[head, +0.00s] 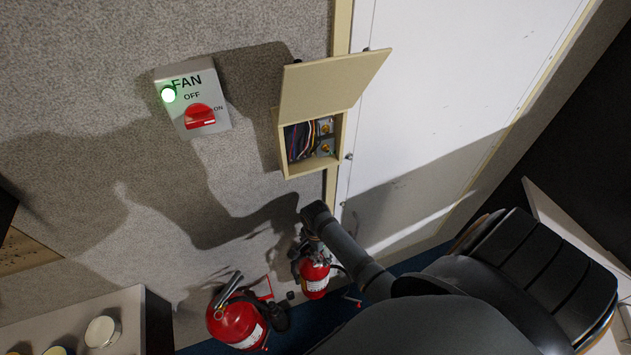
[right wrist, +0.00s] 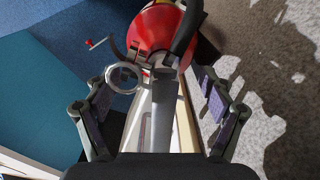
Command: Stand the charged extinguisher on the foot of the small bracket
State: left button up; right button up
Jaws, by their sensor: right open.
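A small red extinguisher (head: 314,280) with a pale label stands low by the wall, below my right arm. A larger red extinguisher (head: 234,325) with a black hose stands to its left. My right gripper (head: 309,247) is at the top of the small extinguisher, partly hidden by my arm. In the right wrist view my right gripper (right wrist: 158,95) is open, its fingers on either side of a metal lever and a round gauge ring, with a red extinguisher body (right wrist: 163,32) beyond. I cannot read the gauge or clearly make out the bracket. My left gripper is out of view.
A fan switch box (head: 192,98) with a red knob and an open beige wiring box (head: 284,150) are on the wall above. A white door (head: 425,90) is to the right. A counter (head: 75,308) with round items is at lower left.

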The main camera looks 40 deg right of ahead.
jog(key=shift+r, duration=0.2)
notch_tip(320, 180, up, 11)
jog(key=shift+b, duration=1.25)
jog(key=shift+r, duration=0.4)
